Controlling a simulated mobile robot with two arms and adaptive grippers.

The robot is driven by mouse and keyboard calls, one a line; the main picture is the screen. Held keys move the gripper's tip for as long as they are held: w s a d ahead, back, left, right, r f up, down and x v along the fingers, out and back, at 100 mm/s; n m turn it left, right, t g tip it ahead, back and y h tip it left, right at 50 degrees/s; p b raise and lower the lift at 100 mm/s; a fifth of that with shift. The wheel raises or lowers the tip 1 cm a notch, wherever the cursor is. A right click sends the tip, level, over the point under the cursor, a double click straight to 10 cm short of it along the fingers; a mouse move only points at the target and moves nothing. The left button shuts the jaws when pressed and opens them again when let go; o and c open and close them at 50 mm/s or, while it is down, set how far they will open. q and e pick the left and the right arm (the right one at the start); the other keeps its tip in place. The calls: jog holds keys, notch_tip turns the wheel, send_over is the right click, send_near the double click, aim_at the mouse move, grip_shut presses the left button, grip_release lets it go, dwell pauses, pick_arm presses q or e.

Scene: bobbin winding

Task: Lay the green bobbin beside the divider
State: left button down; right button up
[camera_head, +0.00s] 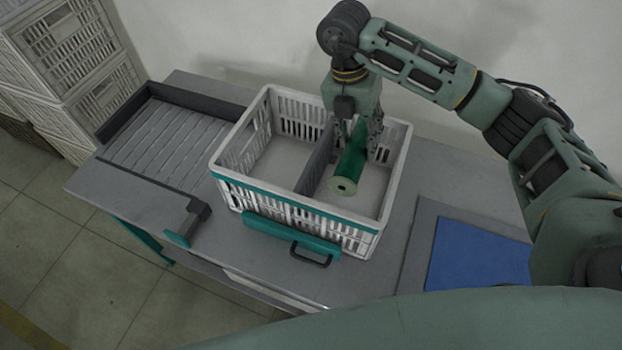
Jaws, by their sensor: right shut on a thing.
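The green bobbin (348,170) is in the right compartment of the white crate (296,213), close beside the dark divider (316,160). It lies lengthwise along the divider, its pale round end facing the front. I cannot tell whether it touches the crate's floor. My right gripper (361,147) reaches down into that compartment from above and is shut on the bobbin, with its fingers around the far part. The bobbin's far end is hidden by the gripper. My left gripper is not in view.
The left compartment of the crate is empty. A grey ribbed tray (172,137) is on the table's left side, and a blue mat (478,256) lies at the right. A teal bar with a dark handle (310,255) lies along the crate's front. Stacked crates (75,70) stand at the far left.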

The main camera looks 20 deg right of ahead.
jog(key=b+x, duration=0.1)
jog(key=x, duration=0.3)
jog(key=w+a+b+x, duration=0.1)
jog(key=x, duration=0.4)
jog(key=w+a+b+x, duration=0.1)
jog(key=x, duration=0.3)
jog(key=shift+a+f+b, duration=0.15)
jog(key=shift+f+b, duration=0.25)
jog(key=shift+f, duration=0.3)
jog(key=x, duration=0.4)
jog(key=shift+w+a+f+p, duration=0.2)
jog(key=shift+w+a+p, duration=0.1)
jog(key=shift+p, duration=0.1)
jog(key=shift+f, duration=0.1)
jog(key=o, duration=0.9)
jog(key=shift+f, duration=0.1)
jog(key=shift+c, duration=0.2)
jog(key=shift+o, duration=0.9)
